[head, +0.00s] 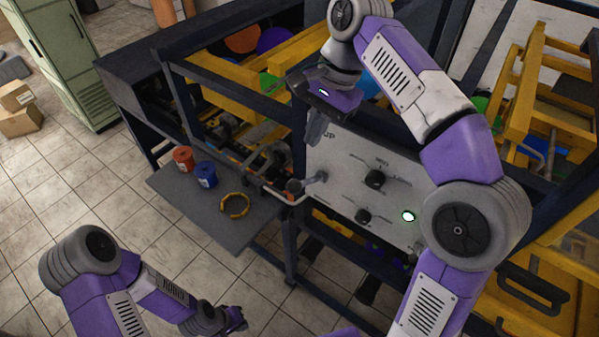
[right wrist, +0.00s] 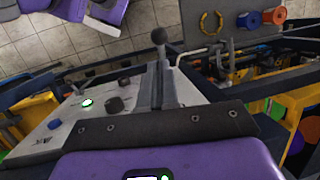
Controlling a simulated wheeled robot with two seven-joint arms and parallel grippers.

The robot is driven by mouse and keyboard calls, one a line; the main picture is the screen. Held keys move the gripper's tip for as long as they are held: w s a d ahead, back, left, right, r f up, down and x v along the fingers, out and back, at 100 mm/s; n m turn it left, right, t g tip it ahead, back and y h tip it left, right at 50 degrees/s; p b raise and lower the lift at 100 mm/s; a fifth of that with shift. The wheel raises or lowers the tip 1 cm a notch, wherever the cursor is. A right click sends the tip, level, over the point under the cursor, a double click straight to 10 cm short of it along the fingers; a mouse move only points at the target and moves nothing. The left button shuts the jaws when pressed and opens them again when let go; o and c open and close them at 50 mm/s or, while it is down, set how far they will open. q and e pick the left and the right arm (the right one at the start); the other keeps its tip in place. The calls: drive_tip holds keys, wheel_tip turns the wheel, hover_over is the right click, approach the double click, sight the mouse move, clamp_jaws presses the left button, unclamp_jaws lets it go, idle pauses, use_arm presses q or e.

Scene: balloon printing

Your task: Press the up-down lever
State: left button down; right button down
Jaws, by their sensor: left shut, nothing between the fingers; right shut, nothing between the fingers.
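The lever (head: 294,186) has a dark round knob on a short rod and sticks out from the left side of the white control panel (head: 340,190), below the printed "UP". In the right wrist view, the lever knob (right wrist: 158,35) shows just beyond the fingertips. My right gripper (head: 313,142) is shut and empty, pointing down above the lever rod. It also shows in the right wrist view (right wrist: 160,66). I cannot tell whether the fingers touch the lever. My left gripper (head: 236,320) is shut and empty, low in the picture, away from the panel.
The panel carries two black knobs (head: 375,180) and a lit button (head: 408,216). A bent metal bar (head: 292,201) runs beside the lever. Dark frame beams surround the panel.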

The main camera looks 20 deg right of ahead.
sight(295, 181)
drive_tip(key=b+x, duration=0.2)
drive_tip(key=x, duration=0.7)
drive_tip(key=shift+f, duration=0.3)
drive_tip(key=shift+a+f, duration=0.2)
drive_tip(key=shift+f, duration=0.25)
